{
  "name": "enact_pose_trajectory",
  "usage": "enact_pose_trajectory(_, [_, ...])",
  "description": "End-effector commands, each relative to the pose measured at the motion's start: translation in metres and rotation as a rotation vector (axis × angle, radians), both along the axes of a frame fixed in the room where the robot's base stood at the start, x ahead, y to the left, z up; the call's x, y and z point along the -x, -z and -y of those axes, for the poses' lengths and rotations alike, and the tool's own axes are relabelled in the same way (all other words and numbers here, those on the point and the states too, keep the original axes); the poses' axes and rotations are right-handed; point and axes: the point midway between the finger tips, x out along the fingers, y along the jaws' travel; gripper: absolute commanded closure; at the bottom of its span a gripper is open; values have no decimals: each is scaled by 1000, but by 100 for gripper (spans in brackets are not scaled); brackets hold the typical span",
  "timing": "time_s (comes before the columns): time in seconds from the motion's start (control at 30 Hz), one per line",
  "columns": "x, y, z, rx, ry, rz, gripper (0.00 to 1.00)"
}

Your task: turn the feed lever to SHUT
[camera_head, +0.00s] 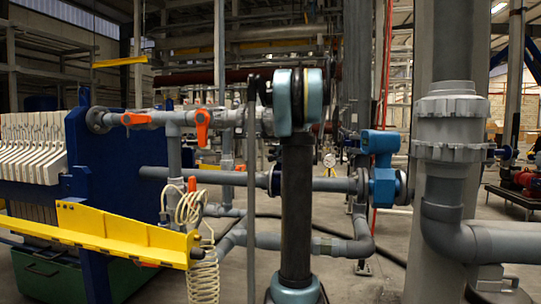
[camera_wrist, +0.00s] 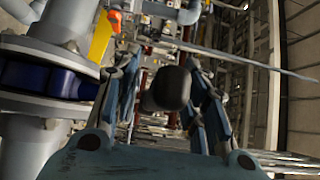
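In the wrist view a dark rounded knob (camera_wrist: 168,89) shows between the fingers of my gripper (camera_wrist: 165,82). It looks like a lever's end seen nearly end-on, but its shaft is hidden, so I cannot be sure that it is the feed lever. My fingers are apart, one on each side of the knob, and not visibly closed on it. A blue valve body (camera_wrist: 45,78) between grey flanges stands at the left. In the head view a blue collar (camera_head: 275,180) sits on the horizontal pipe beside my arm. My gripper is hidden there. No SHUT marking is readable.
Orange handles (camera_head: 203,127) sit on the upper pipe. A yellow beam (camera_head: 120,235) and a coiled cream hose (camera_head: 200,240) are at the left. A blue device (camera_head: 381,165) and a thick grey pipe (camera_head: 450,190) stand at the right. Open floor lies between pipes.

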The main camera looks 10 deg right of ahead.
Motion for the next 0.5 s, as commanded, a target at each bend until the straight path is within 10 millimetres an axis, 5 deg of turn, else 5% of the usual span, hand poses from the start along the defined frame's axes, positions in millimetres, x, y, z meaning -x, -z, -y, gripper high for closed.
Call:
enact_pose_trajectory(0.27, [10,-1,5,0,5,0,60])
enact_pose_trajectory(0.5, [49,0,16,0,6,0,60])
